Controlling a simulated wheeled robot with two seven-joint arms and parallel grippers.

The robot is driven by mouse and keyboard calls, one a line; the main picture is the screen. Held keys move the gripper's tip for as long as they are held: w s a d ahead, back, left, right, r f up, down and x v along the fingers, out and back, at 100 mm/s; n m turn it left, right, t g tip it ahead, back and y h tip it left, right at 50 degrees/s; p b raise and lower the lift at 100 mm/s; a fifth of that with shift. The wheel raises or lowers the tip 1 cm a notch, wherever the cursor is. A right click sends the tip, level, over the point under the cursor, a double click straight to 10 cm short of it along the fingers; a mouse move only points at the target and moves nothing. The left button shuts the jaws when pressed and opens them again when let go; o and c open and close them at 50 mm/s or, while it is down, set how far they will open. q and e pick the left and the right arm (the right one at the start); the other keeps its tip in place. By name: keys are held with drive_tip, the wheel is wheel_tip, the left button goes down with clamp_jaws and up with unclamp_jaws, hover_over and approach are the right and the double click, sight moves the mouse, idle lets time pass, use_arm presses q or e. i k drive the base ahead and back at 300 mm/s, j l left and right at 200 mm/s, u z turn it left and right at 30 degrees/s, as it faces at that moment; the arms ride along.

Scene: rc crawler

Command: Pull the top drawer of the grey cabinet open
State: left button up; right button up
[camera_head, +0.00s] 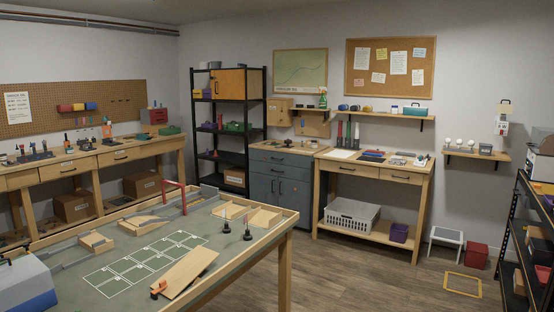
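The grey cabinet (266,190) stands against the back wall, between the black shelf rack and a wooden workbench. It has a wooden top. Its top drawer (280,158) looks shut, with a dark bar handle across its front. The lower left part of the cabinet is hidden behind the large table in front. Neither of my grippers is in view.
A large wooden table (285,227) with ramps, a red gate (175,196) and a white grid stands in the foreground, between me and the cabinet. A workbench (425,180) adjoins the cabinet's right side.

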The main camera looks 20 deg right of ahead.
sight(292, 159)
drive_tip(key=i+l+z, duration=0.3)
drive_tip(key=z, duration=0.15)
drive_tip(key=i+l+z, duration=0.15)
drive_tip(key=i+z, duration=0.3)
drive_tip(key=i+l+z, duration=0.2)
drive_tip(key=i+z, duration=0.7)
drive_tip(key=i, duration=0.15)
drive_tip(key=i+l, duration=0.1)
drive_tip(key=i, duration=1.05)
drive_tip(key=i+u, duration=0.1)
drive_tip(key=i, duration=1.05)
drive_tip(key=i+j+u, duration=0.2)
drive_tip(key=i+u, duration=0.2)
drive_tip(key=i, duration=0.15)
drive_tip(key=i+u, duration=0.4)
drive_tip(key=i, duration=0.15)
drive_tip(key=i+l+u, duration=0.2)
drive_tip(key=i+u, duration=0.15)
drive_tip(key=i, duration=0.2)
drive_tip(key=i+l+u, duration=0.4)
drive_tip(key=i, duration=0.15)
drive_tip(key=i+j+u, duration=0.15)
drive_tip(key=i+u, duration=0.75)
drive_tip(key=i+l+u, duration=0.3)
drive_tip(key=i+u, duration=0.15)
drive_tip(key=i, duration=0.1)
